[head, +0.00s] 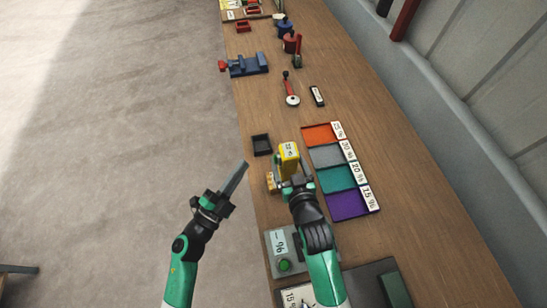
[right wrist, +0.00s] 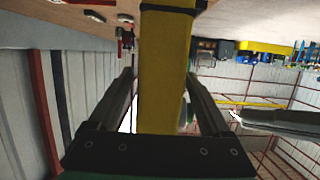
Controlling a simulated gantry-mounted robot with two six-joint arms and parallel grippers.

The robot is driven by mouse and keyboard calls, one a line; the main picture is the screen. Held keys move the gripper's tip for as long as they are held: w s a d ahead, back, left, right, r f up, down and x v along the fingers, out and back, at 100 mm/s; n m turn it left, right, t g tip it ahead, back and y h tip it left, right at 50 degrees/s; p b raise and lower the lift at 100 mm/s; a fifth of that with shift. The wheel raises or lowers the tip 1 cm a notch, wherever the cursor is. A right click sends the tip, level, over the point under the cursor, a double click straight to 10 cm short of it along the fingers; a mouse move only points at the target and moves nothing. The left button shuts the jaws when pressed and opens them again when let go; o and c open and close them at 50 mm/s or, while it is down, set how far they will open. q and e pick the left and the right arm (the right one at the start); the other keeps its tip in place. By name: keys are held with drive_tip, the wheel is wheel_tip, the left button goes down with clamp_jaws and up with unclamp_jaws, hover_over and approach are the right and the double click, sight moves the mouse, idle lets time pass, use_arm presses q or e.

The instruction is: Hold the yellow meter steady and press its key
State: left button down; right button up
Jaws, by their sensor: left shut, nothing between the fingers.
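The yellow meter (head: 289,156) stands out above the bench between the small black tray and the coloured trays, its pale labelled face up. My right gripper (head: 290,180) has its fingers on both sides of the meter. In the right wrist view the yellow body (right wrist: 165,70) fills the space between the fingertips. I cannot tell whether the meter touches the bench, and its key cannot be made out. My left gripper (head: 243,165) is shut and empty, left of the meter and apart from it, over the bench's left edge. Its grey fingers show in the right wrist view (right wrist: 275,121).
A small black tray (head: 262,145) lies behind the meter. Orange (head: 319,135), grey, teal and purple (head: 347,205) trays line its right side. A box with a green button (head: 284,265) stands nearer. A blue vise (head: 246,65) is farther back. The right strip of bench is clear.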

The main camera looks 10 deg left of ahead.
drive_tip(key=shift+o, duration=0.4)
drive_tip(key=v, duration=1.2)
